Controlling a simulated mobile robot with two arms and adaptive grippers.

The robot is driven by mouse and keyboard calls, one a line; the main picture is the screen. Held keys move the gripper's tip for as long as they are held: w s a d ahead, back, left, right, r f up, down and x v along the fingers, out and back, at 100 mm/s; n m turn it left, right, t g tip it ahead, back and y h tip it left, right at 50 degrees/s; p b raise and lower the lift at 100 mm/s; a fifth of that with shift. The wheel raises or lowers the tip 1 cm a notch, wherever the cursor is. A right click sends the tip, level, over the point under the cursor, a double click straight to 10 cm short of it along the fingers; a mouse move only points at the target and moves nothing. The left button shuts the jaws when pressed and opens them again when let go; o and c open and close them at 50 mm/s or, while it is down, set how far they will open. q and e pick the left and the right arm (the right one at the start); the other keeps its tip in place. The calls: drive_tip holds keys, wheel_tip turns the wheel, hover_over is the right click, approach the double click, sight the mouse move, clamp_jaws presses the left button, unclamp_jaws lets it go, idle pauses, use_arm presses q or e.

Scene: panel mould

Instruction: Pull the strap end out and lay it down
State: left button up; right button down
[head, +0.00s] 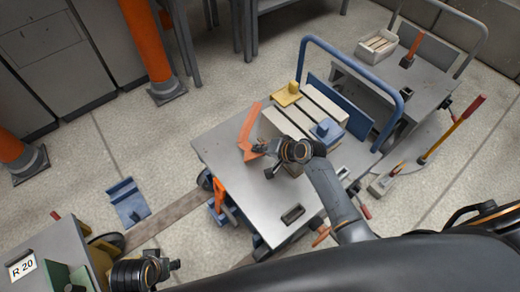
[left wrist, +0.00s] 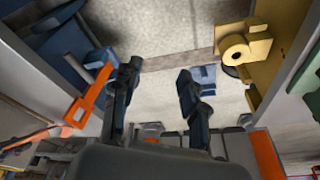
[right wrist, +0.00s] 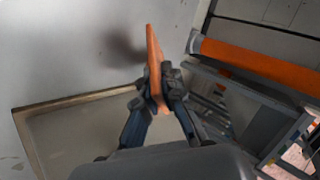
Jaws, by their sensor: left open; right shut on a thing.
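An orange strap piece (head: 250,122) stands out over the near left part of the grey cart top (head: 225,150). My right gripper (head: 258,150) is shut on it; in the right wrist view the orange strip (right wrist: 154,55) rises between the closed fingertips (right wrist: 158,94). I cannot tell whether it touches the cart top. A second orange piece hangs at the cart's side (head: 219,196). An orange strip with a square slot shows in the left wrist view (left wrist: 90,98). My left gripper (left wrist: 157,75) is open and empty, low at the left in the head view (head: 172,268).
Pale bars (head: 290,122), a yellow block (head: 287,94) and a blue block (head: 327,130) lie on the cart. A blue rail (head: 350,62) bounds its far side. A blue bracket (head: 127,202) lies on the floor. A cabinet marked R 20 (head: 50,250) stands front left.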

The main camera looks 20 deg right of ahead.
use_arm(q)
drive_tip(key=w+b+v, duration=0.1)
drive_tip(key=b+v, duration=0.3)
drive_tip(key=v, duration=0.5)
use_arm(e)
wheel_tip(320, 180, down, 4)
drive_tip(key=shift+r, duration=0.2)
wheel_tip(320, 180, down, 2)
drive_tip(key=shift+b, duration=0.9)
use_arm(q)
drive_tip(key=w+d+r+t+h, duration=0.1)
drive_tip(key=w+d+r+t, duration=0.1)
drive_tip(key=w+t, duration=0.3)
drive_tip(key=shift+w+d+t+b, duration=0.3)
drive_tip(key=shift+w+d, duration=0.05)
drive_tip(key=shift+w, duration=1.5)
use_arm(e)
drive_tip(key=shift+f, duration=0.25)
drive_tip(key=c, duration=1.4)
unclamp_jaws()
drive_tip(key=v, duration=1.2)
